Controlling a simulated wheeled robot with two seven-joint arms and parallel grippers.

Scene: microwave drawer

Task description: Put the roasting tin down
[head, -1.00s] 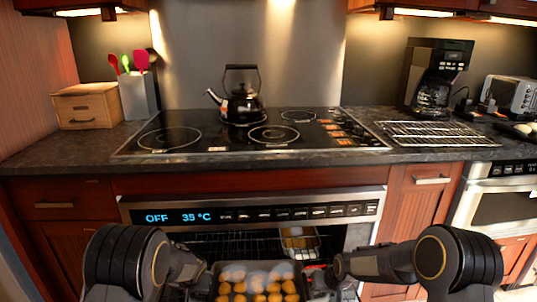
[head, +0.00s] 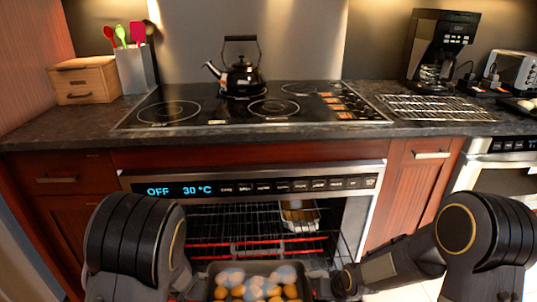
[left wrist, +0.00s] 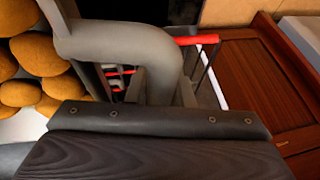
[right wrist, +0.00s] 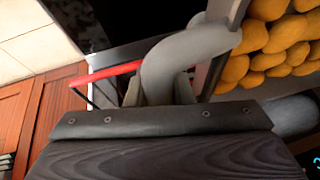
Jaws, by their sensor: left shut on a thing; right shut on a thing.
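The roasting tin (head: 207,289) is a dark, rectangular tin full of round golden potatoes (head: 240,285), low in the head view in front of the open oven. My left gripper (head: 196,287) is shut on its left handle, a thick grey loop in the left wrist view (left wrist: 120,38). My right gripper (head: 322,287) is shut on its right handle, also a grey loop in the right wrist view (right wrist: 180,60). The tin's underside is hidden, so I cannot tell whether it touches anything below.
The open oven (head: 250,190) holds wire racks, with a red-edged rack (head: 270,243) behind the tin and a loaf tin (head: 299,215) inside. Above, the counter carries a kettle (head: 240,75) on the hob and a wire cooling rack (head: 435,107) at right.

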